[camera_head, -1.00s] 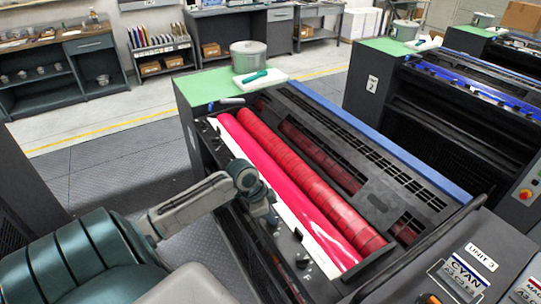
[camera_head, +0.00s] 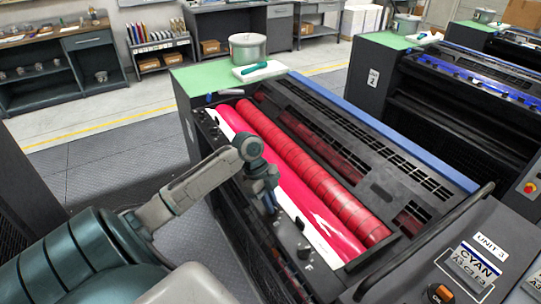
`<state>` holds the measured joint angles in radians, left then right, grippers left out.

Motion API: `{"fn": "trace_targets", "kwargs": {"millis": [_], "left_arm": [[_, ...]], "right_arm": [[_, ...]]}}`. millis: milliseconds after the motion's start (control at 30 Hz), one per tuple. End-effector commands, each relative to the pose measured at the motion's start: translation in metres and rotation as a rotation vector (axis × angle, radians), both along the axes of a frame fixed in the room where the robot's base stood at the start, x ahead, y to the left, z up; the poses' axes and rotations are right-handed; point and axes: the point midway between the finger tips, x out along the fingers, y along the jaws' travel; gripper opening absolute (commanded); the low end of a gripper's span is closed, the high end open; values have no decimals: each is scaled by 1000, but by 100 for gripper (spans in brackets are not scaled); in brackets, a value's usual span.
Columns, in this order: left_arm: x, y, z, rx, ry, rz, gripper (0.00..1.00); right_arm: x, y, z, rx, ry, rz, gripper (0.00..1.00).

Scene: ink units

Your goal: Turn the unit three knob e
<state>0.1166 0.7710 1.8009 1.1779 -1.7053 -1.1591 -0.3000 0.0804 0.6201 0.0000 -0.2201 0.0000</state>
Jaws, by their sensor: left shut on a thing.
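Unit three is the dark ink unit with the "UNIT 3" label (camera_head: 491,245) at its lower right. A row of small black knobs (camera_head: 299,223) runs along the near-left rail of the unit, beside the pink-red roller (camera_head: 300,196). My left gripper (camera_head: 270,207) points down onto this rail at about its middle and is shut on a knob there. Its fingers and wrist hide that knob, and I cannot read its letter. More knobs (camera_head: 212,131) show farther up the rail. My right gripper is out of view.
A tin (camera_head: 247,48) and a white pad with a green tool (camera_head: 256,65) stand on the unit's green top (camera_head: 200,87). A black handrail (camera_head: 440,235) runs on the right. Another ink unit stands behind. The floor at left is clear.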

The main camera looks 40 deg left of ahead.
Motion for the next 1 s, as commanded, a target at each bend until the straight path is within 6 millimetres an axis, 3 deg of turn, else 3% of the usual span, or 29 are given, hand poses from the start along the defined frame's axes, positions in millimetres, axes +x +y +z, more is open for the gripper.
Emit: {"fn": "trace_targets", "kwargs": {"millis": [400,933,1000], "left_arm": [[2,0,0,2,-1,-180,0],[1,0,0,2,-1,-203,0],[1,0,0,2,-1,-203,22]], "right_arm": [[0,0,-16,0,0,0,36],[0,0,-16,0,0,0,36],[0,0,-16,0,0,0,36]]}}
